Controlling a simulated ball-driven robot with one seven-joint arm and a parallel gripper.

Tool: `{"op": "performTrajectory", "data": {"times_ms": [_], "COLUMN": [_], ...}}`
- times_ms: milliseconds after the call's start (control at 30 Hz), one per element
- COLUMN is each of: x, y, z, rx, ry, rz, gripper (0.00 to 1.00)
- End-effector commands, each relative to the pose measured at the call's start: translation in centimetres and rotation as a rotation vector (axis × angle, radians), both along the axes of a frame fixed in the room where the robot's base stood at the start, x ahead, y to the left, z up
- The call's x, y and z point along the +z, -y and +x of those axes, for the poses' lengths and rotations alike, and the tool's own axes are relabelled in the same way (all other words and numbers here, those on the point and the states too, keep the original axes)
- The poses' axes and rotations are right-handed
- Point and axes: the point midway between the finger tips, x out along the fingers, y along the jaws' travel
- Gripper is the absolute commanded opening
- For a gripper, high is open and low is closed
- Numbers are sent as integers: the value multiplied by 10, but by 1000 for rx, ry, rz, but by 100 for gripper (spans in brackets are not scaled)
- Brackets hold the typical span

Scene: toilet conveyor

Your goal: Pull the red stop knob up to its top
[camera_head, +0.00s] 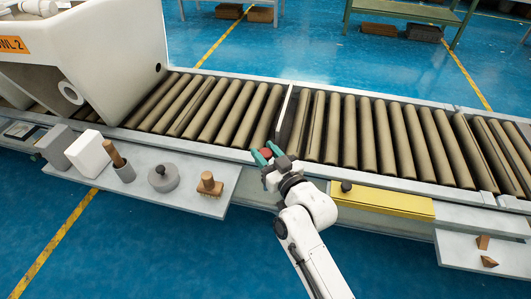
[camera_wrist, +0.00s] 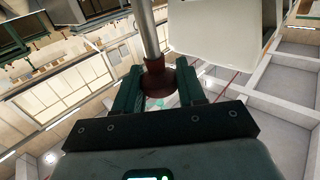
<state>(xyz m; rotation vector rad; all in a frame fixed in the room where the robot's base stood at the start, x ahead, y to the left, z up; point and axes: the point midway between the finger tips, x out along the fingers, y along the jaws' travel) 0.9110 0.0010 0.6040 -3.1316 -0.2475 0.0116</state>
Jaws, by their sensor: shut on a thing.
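The red stop knob (camera_wrist: 160,80) is a dark red, flared piece on a grey metal rod (camera_wrist: 148,28). In the wrist view it sits between the two green fingers of my gripper (camera_wrist: 160,88). In the head view my gripper (camera_head: 268,155) is at the conveyor's near rail, with a bit of the red knob (camera_head: 265,152) showing between the fingers. My gripper is shut on the knob. My fingers hide part of the knob, and its height along its travel cannot be told.
The roller conveyor (camera_head: 345,130) runs across behind my gripper, with a thin pale plate (camera_head: 287,112) across it. A left shelf (camera_head: 215,205) holds a grey lidded piece (camera_head: 163,178) and a brush (camera_head: 209,184). A yellow box (camera_head: 382,200) with a dark knob stands close right of my arm.

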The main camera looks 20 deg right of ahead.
Motion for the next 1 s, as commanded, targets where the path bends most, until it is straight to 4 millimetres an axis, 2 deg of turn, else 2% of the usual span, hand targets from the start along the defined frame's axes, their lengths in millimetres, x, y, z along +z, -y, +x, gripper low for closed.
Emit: {"op": "performTrajectory", "data": {"times_ms": [33, 267, 567, 767, 1000], "x": [9, 6, 4, 4, 4], "y": [0, 0, 1, 5, 11], "z": [1, 1, -3, -29, -74], "rx": [-2, -2, -1, -1, 0], "ry": [20, 14, 8, 7, 8], "rz": [0, 0, 0, 1, 0], "gripper": [40, 62, 62, 62, 62]}}
